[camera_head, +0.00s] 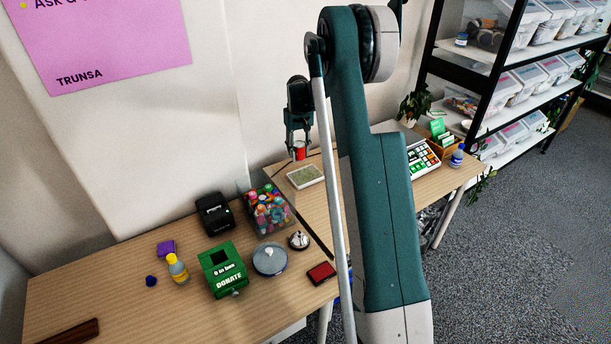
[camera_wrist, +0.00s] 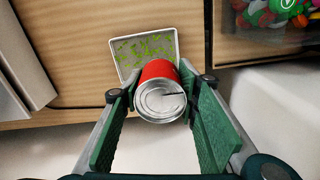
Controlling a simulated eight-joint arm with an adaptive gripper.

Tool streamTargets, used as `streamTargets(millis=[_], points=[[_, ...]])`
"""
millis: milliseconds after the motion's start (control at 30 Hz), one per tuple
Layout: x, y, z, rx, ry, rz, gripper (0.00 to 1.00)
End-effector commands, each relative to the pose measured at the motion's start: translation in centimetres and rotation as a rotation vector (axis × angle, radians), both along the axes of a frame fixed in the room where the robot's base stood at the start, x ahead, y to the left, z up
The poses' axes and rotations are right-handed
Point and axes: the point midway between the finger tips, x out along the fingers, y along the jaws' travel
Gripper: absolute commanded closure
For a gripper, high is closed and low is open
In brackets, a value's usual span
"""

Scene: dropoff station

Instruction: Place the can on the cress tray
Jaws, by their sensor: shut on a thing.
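My gripper (camera_head: 299,132) is shut on a red can (camera_head: 300,150) with a silver lid. In the wrist view the can (camera_wrist: 161,91) sits between the green finger pads of my gripper (camera_wrist: 160,98), its lid facing the camera. The cress tray (camera_head: 293,184), a shallow white tray with green specks, lies on the wooden table. It also shows in the wrist view (camera_wrist: 116,58). The can is close to the tray and in front of its near part in the wrist view. In the head view the can appears above the tray's far edge, apart from its surface.
A keypad device (camera_head: 422,157) and a plant (camera_head: 413,105) stand to the right of my arm.

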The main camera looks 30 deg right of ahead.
Motion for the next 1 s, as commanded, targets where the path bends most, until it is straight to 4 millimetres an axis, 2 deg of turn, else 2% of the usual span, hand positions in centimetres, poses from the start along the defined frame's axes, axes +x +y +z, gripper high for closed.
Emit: streamTargets(millis=[100,233,667,833,1000], points=[[-0.1,-2.0,-0.7,0.001,0.000,0.008,0.79],[-0.2,-2.9,-1.1,0.002,0.000,0.016,0.79],[-0.2,-3.1,-1.3,0.002,0.000,0.017,0.79],[-0.1,-3.1,-2.7,0.001,0.000,0.017,0.79],[-0.2,-3.1,-5.1,0.001,0.000,0.017,0.79]])
